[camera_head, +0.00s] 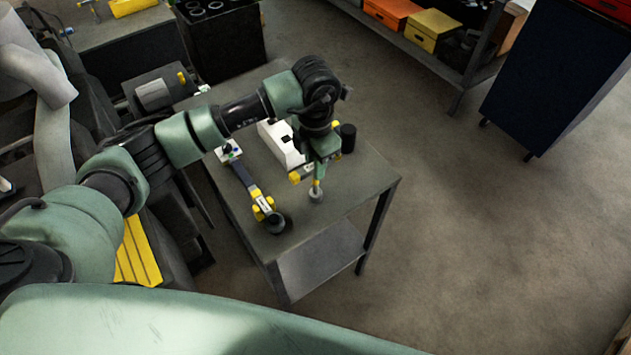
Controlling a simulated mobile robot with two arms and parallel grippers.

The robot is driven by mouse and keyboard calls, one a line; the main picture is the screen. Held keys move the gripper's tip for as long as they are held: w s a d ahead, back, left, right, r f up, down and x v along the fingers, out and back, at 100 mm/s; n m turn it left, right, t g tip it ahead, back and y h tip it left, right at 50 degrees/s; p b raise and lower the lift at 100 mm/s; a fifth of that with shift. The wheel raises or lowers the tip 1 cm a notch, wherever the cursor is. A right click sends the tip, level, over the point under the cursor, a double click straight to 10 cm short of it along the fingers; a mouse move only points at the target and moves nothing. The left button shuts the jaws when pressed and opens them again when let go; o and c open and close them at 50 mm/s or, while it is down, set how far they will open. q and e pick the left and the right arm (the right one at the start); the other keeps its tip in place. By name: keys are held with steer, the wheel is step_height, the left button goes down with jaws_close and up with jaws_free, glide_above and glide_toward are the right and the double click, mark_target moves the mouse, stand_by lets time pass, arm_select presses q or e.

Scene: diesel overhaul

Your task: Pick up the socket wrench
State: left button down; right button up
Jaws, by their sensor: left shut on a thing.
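My left gripper (320,162) points down over the right part of the grey work table. It is shut on a small tool, which I take to be the socket wrench (316,192); a pale grey, rounded end shows below the fingers. The fingers hide much of the tool, and I cannot tell whether its end touches the table top. Yellow parts show at the fingers, and I cannot tell whether they belong to the tool. My right gripper is not in view.
A long dark tool with yellow parts (262,204) lies on the table (345,190), left of the gripper. A white box (281,146) and a black cylinder (348,138) stand behind. The floor to the right is clear up to a dark blue cabinet (545,75).

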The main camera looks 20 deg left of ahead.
arm_select(q)
steer(key=shift+r, duration=0.45)
step_height(320, 180, up, 9)
steer(key=b, duration=0.3)
steer(key=shift+w+r+b, duration=0.15)
steer(key=shift+r+b, duration=0.05)
steer(key=shift+b, duration=0.15)
step_height(320, 180, up, 10)
steer(key=shift+b, duration=0.35)
steer(key=c, duration=2.1)
jaws_free()
steer(key=shift+f, duration=0.15)
jaws_close()
